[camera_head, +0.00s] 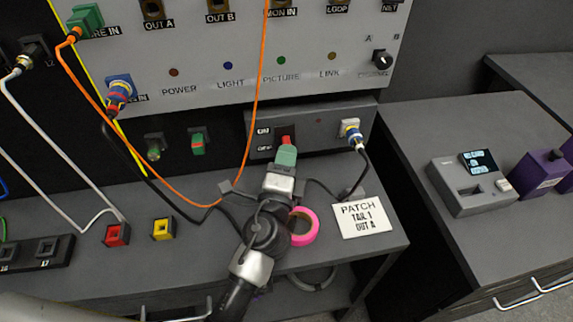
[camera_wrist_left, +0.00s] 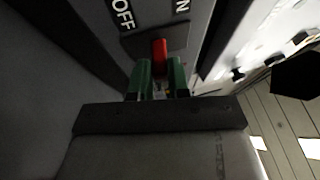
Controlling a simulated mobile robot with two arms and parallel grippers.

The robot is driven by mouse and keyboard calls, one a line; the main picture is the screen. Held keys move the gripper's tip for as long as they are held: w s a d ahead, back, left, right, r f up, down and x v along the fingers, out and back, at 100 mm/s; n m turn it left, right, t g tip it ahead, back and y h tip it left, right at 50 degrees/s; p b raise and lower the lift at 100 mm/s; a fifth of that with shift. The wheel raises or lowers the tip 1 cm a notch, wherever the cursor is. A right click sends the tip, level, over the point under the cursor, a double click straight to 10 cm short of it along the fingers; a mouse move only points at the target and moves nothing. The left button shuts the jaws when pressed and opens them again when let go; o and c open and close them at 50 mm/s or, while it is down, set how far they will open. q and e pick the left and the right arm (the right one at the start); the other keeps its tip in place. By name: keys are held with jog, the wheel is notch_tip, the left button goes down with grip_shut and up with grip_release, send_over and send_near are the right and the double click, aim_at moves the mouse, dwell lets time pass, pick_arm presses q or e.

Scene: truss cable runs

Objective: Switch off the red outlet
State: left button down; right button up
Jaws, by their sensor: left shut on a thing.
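A grey box (camera_head: 335,132) under the large panel carries a red switch lever (camera_head: 286,140) beside white ON and OFF labels (camera_head: 263,139). My left gripper (camera_head: 286,155) is at this lever, with its green fingertips shut around it. The left wrist view shows the red lever (camera_wrist_left: 159,50) between the two green fingertips (camera_wrist_left: 161,78), with the OFF and ON lettering beyond. The fingers partly hide the lever, and I cannot tell for certain which position it is in. A red square socket block (camera_head: 116,235) lies on the bench at the left. My right gripper is not in view.
A white and blue plug (camera_head: 351,131) with a black cable sits right of the lever. An orange cable (camera_head: 257,100) hangs just left of my gripper. Pink tape (camera_head: 312,228), a PATCH card (camera_head: 362,218) and a yellow block (camera_head: 163,229) lie on the bench.

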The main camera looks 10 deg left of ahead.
pick_arm(q)
jog(key=c, duration=1.1)
grip_release()
jog(key=shift+s+f, duration=0.1)
jog(key=b+v, duration=0.3)
jog(key=v, duration=0.6)
jog(key=shift+s+f+b, duration=0.15)
jog(key=shift+s+b, duration=0.1)
jog(key=shift+b, duration=0.15)
jog(key=shift+s, duration=0.55)
jog(key=shift+o, duration=0.3)
